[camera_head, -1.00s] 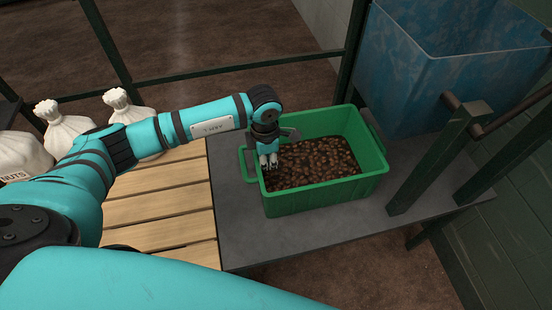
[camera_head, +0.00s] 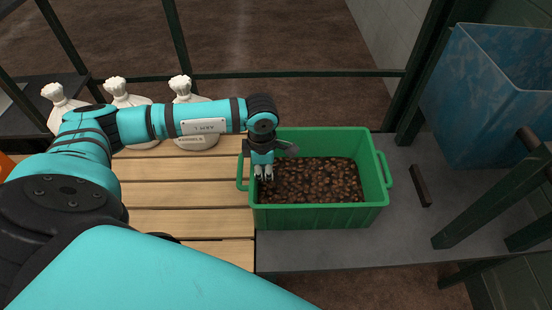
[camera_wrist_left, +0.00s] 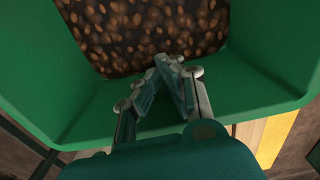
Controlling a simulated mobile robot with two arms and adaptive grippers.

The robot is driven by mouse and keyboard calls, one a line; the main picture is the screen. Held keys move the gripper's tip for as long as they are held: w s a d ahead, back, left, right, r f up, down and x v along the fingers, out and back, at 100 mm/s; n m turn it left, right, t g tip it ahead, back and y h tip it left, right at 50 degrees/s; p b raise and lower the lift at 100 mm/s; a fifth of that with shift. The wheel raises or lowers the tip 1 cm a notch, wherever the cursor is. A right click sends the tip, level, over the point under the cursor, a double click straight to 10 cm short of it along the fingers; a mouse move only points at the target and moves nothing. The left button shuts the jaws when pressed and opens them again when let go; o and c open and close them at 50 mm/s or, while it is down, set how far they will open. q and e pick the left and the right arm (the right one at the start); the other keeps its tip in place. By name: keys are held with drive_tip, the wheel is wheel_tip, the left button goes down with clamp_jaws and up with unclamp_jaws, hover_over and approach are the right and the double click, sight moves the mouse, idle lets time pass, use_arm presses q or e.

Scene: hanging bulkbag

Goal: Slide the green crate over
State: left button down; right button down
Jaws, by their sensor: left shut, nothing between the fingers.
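The green crate (camera_head: 318,217), filled with brown nuts (camera_head: 312,180), stands on the grey table top (camera_head: 330,255). Its left end is at the edge of the wooden slats (camera_head: 190,195), with the left handle out over them. My left gripper (camera_head: 264,177) points down inside the crate, close by its left wall. In the left wrist view the shut fingers (camera_wrist_left: 165,68) lie in front of the green wall (camera_wrist_left: 90,105) and the nuts. I cannot tell whether they touch the wall. My right gripper is not in view.
Several white sacks (camera_head: 193,112) stand along the back of the slats. A dark bar (camera_head: 420,185) lies on the grey top right of the crate. A blue bin (camera_head: 490,110) and dark posts (camera_head: 490,210) are farther right. The slats just left of the crate look clear.

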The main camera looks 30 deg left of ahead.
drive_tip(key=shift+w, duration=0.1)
use_arm(q)
wheel_tip(320, 180, up, 12)
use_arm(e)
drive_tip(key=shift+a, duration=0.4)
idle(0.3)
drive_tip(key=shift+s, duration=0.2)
